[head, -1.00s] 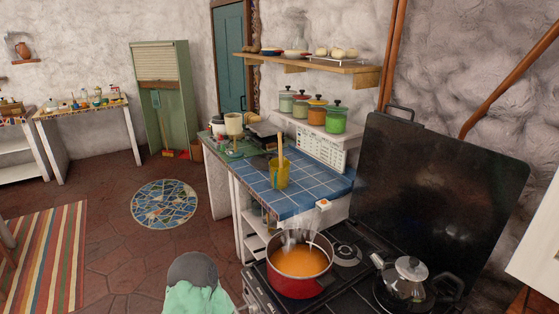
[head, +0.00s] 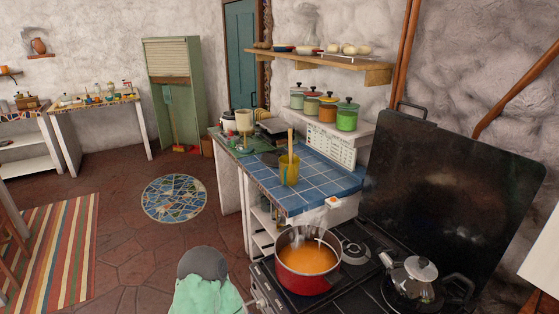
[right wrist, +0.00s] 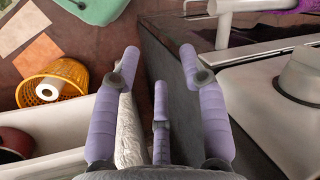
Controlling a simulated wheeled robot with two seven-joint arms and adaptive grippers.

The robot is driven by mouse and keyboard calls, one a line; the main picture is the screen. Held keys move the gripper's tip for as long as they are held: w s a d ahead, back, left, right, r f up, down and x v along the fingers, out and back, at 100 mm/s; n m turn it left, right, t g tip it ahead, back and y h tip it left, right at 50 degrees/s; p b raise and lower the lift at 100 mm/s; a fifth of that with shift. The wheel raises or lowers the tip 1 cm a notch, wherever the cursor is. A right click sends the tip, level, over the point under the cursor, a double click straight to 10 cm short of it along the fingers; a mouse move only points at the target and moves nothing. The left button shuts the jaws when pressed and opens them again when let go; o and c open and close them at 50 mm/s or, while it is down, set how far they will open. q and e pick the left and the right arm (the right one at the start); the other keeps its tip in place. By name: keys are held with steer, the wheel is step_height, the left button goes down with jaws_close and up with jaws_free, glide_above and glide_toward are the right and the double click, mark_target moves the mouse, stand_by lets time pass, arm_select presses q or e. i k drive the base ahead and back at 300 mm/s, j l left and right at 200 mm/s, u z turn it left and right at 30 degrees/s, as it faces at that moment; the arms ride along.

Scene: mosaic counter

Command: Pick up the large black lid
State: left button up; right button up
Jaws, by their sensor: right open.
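A large black lid (head: 445,190) with a handle (head: 412,108) on its top edge stands raised and leaning back behind the stove burners in the head view. It looks like a flat, smudged panel against the rough wall. My right gripper (right wrist: 160,55) shows only in the right wrist view. My left gripper is in neither view.
A blue-tiled counter (head: 322,178) adjoins the stove. The right wrist view shows a yellow basket (right wrist: 55,78) at left.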

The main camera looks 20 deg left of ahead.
mark_target(271, 158)
steer(key=k, duration=0.55)
steer(key=k+z, duration=0.35)
steer(key=k+l+z, duration=0.1)
steer(key=z, duration=0.25)
steer(key=k+l+z, duration=0.15)
steer(key=z, duration=0.2)
steer(key=j+z, duration=0.45)
steer(key=j, duration=0.45)
steer(key=j+z, duration=0.45)
steer(key=j, duration=0.45)
steer(key=k+j, duration=0.1)
steer(key=j, duration=0.65)
steer(key=k+j, duration=0.1)
steer(key=j, duration=0.65)
steer(key=k+j, duration=0.1)
steer(key=j, duration=0.65)
steer(key=k+j, duration=0.1)
steer(key=j, duration=0.65)
